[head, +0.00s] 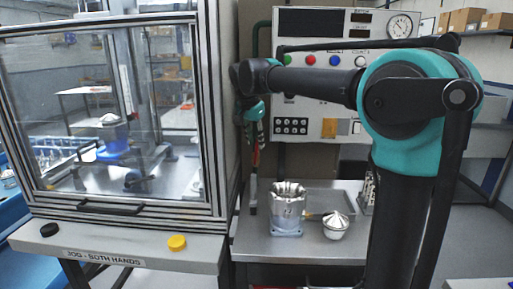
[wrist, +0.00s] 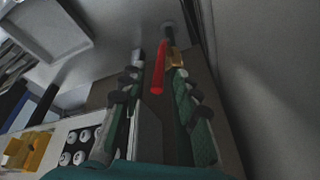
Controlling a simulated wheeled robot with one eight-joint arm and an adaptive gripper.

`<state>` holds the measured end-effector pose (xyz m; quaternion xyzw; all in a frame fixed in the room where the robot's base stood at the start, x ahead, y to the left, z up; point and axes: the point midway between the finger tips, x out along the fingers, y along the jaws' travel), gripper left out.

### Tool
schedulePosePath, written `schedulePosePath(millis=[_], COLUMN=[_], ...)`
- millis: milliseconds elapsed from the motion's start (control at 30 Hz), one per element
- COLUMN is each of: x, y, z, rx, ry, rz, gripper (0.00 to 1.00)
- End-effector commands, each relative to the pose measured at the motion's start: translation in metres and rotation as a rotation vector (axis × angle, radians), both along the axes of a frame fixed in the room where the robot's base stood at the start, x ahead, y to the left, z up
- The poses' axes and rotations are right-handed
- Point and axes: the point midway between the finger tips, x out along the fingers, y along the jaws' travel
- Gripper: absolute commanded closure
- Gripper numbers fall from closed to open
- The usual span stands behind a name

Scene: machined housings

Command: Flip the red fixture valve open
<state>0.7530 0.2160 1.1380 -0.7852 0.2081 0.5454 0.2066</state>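The red valve lever (wrist: 158,75) lies lengthwise between the fingers of my gripper (wrist: 154,56) in the wrist view. A brass valve body (wrist: 177,61) sits beside the lever's far end, on a dark pipe. In the head view the lever is a small red strip (head: 256,156) just below my gripper (head: 255,143), which points down beside the machine enclosure. The fingers look open, with gaps on both sides of the lever. I cannot tell whether either finger touches it. The valve body is hard to make out in the head view.
A glass-fronted enclosure (head: 110,120) stands close on the left. A control panel (head: 345,75) is behind. On the metal bench (head: 265,245) are a machined housing (head: 288,210), a white-topped part (head: 336,226) and a shallow tray (head: 325,200). Yellow and black buttons sit on the front ledge.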

Motion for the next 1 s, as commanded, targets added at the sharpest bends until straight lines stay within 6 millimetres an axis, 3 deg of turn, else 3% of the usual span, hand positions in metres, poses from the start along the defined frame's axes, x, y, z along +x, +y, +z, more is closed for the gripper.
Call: schedulePosePath(millis=[200, 400, 800, 1000], x=[-0.015, -0.023, -0.025, -0.025], y=[0.005, 0.008, 0.008, 0.007], z=[0.043, 0.067, 0.075, 0.074], rx=[0.0, 0.0, 0.0, 0.0], ry=[0.0, 0.0, 0.0, 0.0], rz=[0.0, 0.001, 0.0, 0.001], gripper=[0.68, 0.68, 0.68, 0.93])
